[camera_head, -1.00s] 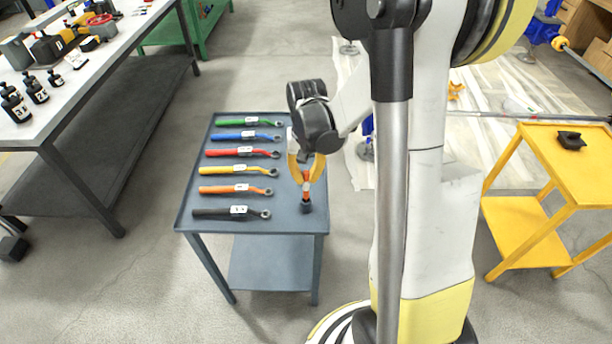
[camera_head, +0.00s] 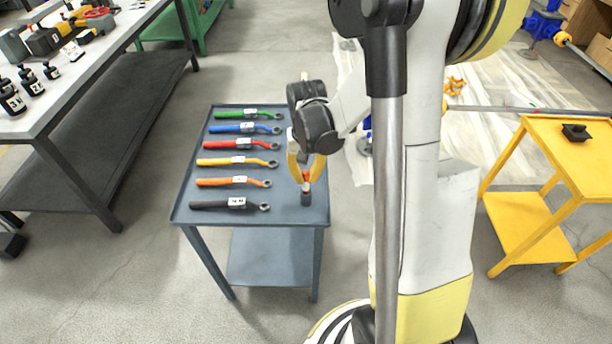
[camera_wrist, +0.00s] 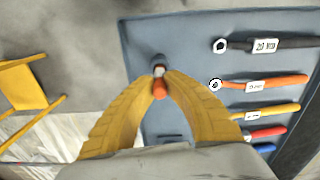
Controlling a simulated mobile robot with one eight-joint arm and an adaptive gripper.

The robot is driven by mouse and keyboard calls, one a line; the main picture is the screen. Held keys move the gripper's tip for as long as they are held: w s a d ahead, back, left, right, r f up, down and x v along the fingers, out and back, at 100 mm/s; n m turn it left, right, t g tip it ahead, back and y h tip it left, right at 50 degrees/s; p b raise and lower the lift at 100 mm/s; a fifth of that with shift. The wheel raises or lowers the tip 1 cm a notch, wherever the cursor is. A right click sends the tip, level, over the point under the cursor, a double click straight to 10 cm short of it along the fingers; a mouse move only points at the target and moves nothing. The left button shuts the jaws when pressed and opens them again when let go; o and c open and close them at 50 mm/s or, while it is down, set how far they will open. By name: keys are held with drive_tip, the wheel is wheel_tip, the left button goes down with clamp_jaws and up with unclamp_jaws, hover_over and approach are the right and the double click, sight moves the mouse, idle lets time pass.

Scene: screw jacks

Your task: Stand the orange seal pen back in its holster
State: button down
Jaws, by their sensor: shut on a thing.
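My gripper (camera_head: 306,180) points down over the right side of the grey-blue tray table (camera_head: 270,218). Its yellow fingers are shut on the orange seal pen (camera_wrist: 160,91), which shows between the fingertips in the wrist view. The fingers hide much of the pen. A small dark blue-grey cup, the holster (camera_head: 306,200), stands on the tray directly below the fingertips; it also shows in the wrist view (camera_wrist: 158,61). A pale and reddish part of the pen shows just above the holster. I cannot tell how deep the pen's lower end sits in it.
Several wrenches lie in a column left of the holster, the black one (camera_head: 230,204) nearest the front. A grey workbench (camera_head: 60,85) is at left. The tray front is clear.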

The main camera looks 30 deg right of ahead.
drive_tip(key=c, duration=1.4)
unclamp_jaws()
drive_tip(key=shift+c, duration=0.2)
wheel_tip(320, 180, up, 12)
drive_tip(key=s+a+r+n+t, duration=0.2)
drive_tip(key=s+a+r+t, duration=0.1)
drive_tip(key=s+a, duration=0.2)
drive_tip(key=s+a+r+n+t, duration=0.2)
drive_tip(key=s+a+n+t, duration=0.1)
drive_tip(key=a, duration=0.5)
drive_tip(key=s+t, duration=0.1)
drive_tip(key=s, duration=0.1)
drive_tip(key=shift+s+a+r+n, duration=0.25)
drive_tip(key=shift+s+r+n, duration=0.05)
drive_tip(key=shift+s+r, duration=0.1)
